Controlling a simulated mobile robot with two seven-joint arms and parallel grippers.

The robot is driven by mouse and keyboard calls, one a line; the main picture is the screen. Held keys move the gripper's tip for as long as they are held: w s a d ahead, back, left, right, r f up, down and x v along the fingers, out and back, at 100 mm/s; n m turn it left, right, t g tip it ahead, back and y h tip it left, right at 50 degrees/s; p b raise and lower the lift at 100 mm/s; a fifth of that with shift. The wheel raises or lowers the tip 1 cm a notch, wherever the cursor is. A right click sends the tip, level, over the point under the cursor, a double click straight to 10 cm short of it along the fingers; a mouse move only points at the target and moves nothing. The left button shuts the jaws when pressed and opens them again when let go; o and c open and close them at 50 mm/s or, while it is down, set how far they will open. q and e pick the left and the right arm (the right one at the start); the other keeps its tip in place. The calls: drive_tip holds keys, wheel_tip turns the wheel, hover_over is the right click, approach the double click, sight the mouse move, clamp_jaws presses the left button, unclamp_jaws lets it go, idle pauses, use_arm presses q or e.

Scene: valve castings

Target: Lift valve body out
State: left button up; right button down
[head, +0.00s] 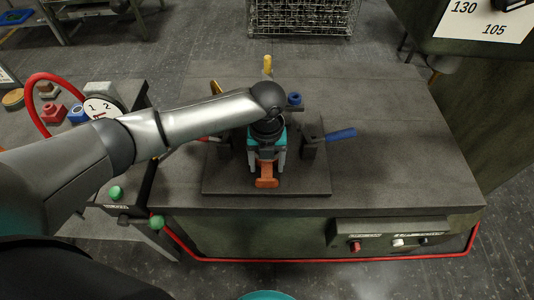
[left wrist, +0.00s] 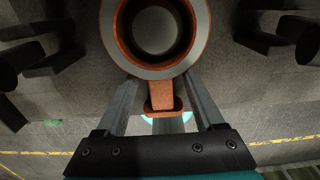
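The valve body (left wrist: 203,20), orange with a grey ringed face and a dark round bore, fills the top middle of the left wrist view. Its orange lower arm also shows in the head view (head: 266,180), on a dark fixture plate (head: 312,185) on the bench. My left gripper (head: 267,166) is down over it, with its fingers spread widely on either side of the orange arm. In the left wrist view (left wrist: 162,85) gaps show between the fingers and that arm; the fingertips run behind the flange, so contact is hidden. My right gripper is not in view.
A side table at left holds red and blue parts and a dial (head: 101,108). The bench's right side (head: 400,150) is clear.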

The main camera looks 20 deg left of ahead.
use_arm(q)
clamp_jaws()
idle(0.3)
idle(0.9)
drive_tip(key=shift+w+r, duration=0.2)
drive_tip(key=shift+r, duration=0.05)
